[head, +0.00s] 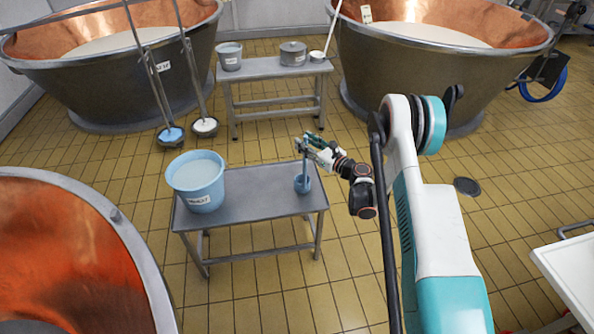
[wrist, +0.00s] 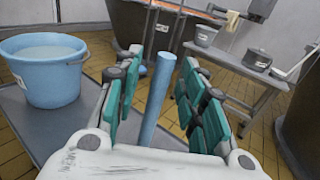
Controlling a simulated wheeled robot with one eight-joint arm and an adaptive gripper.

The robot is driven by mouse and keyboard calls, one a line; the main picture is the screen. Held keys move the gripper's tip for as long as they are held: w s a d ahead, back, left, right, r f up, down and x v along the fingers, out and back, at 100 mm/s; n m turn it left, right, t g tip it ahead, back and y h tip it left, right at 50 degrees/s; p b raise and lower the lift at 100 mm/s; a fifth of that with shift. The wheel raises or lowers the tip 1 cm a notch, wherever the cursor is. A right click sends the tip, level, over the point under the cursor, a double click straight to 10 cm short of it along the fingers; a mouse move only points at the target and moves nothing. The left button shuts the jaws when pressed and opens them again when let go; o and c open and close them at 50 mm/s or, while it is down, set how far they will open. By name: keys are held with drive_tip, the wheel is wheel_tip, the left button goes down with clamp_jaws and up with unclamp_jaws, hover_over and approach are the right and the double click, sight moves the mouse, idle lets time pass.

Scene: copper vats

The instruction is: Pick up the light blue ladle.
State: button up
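The light blue ladle (head: 303,184) stands at the right end of the grey metal table (head: 250,204), its bowl down and its handle rising to my gripper (head: 308,146). In the wrist view the handle (wrist: 158,97) stands between the teal finger pads of my gripper (wrist: 163,100), tilted slightly in the picture. The fingers are spread, with a visible gap on both sides of the handle. The bowl is hidden in the wrist view.
A light blue bucket (head: 196,186) stands on the table's left end; it also shows in the wrist view (wrist: 45,75). A second table (head: 265,69) behind holds a grey bucket (head: 229,57) and a lidded pot (head: 293,54). Large copper vats surround the area.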

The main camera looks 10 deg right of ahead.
drive_tip(key=shift+w+a+r, duration=0.1)
drive_tip(key=shift+w, duration=0.15)
clamp_jaws()
